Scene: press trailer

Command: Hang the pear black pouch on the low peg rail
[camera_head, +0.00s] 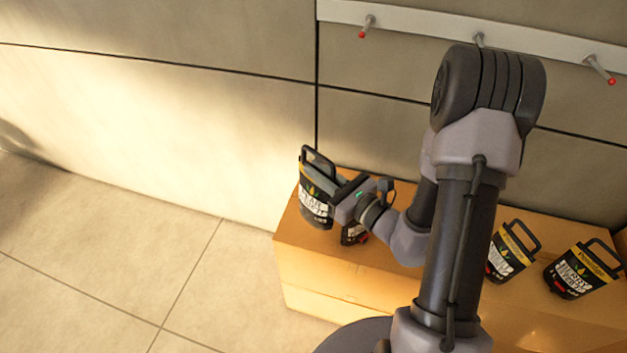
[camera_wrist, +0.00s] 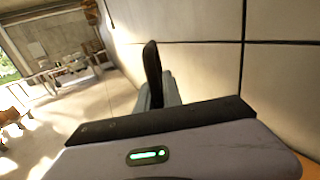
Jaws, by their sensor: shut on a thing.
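A black pouch (camera_head: 315,205) with a looped handle, a yellow band and a white label is in my gripper (camera_head: 324,184) at the left end of the box. My gripper is shut on it near the handle. The pouch is roughly upright; I cannot tell whether its base touches the box top. Its print is too small to confirm pear. In the wrist view, its dark handle (camera_wrist: 152,65) rises beyond my gripper (camera_wrist: 157,95). The white peg rail (camera_head: 420,22) runs along the wall at the upper right, with red-tipped pegs (camera_head: 366,27); my arm partly covers the middle peg.
Two similar black pouches (camera_head: 511,251) (camera_head: 582,270) stand on the right of the cardboard-coloured box (camera_head: 330,262). Another dark pouch (camera_head: 353,233) is partly hidden beneath my gripper. The tiled floor (camera_head: 110,240) at the left is clear. The wall stands close behind the box.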

